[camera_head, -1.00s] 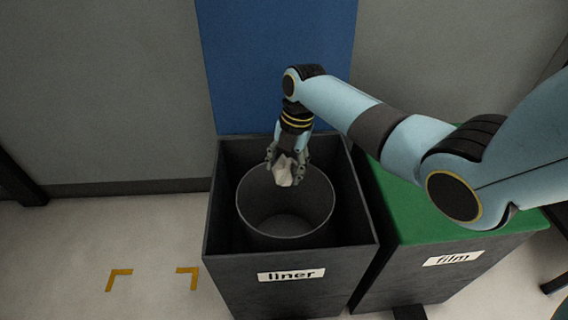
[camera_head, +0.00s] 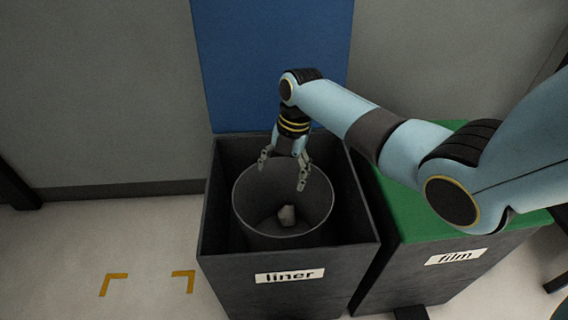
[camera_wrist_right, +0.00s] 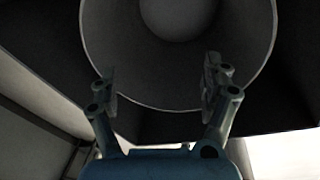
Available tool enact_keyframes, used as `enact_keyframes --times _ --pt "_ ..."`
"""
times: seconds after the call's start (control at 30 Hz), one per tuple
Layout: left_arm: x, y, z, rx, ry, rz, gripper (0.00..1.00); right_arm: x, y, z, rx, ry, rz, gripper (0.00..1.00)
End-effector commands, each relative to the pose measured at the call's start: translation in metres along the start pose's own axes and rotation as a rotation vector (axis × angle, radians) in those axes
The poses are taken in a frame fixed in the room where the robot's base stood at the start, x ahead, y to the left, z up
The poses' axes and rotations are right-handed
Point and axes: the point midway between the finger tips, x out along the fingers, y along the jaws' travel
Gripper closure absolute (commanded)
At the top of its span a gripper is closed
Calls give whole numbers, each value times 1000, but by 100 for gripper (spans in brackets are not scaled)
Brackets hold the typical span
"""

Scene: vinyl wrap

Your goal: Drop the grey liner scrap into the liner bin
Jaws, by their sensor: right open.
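The grey liner scrap (camera_head: 287,215) is a small crumpled lump inside the round grey bucket of the liner bin, below my right gripper and apart from it. I cannot tell whether it rests on the bottom. The liner bin (camera_head: 290,292) is a dark square box with a "liner" label. My right gripper (camera_head: 283,175) is open and empty over the bucket's far part. In the right wrist view its open fingers (camera_wrist_right: 160,90) frame the bucket rim, and the scrap does not show there. My left gripper is not in view.
The round bucket (camera_head: 245,222) stands inside the liner bin. A green-topped bin labelled "film" (camera_head: 420,225) stands close on the right. A blue panel (camera_head: 270,60) is on the wall behind. The floor at left, with yellow corner marks (camera_head: 183,275), is clear.

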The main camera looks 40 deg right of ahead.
Motion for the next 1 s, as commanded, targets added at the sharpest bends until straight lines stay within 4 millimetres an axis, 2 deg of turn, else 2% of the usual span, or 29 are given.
enact_keyframes --times 0.17,0.4,0.6,0.73,1.0 --pt "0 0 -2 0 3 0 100 -23 0 1 -2 -3 3 18" --pt "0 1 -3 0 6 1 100 -77 0 2 -2 -4 2 18" --pt "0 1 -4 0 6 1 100 -109 0 1 -1 -2 1 18" --pt "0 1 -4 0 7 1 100 -118 0 0 0 -1 0 18" --pt "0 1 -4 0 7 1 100 -119 0 0 0 -1 0 18"
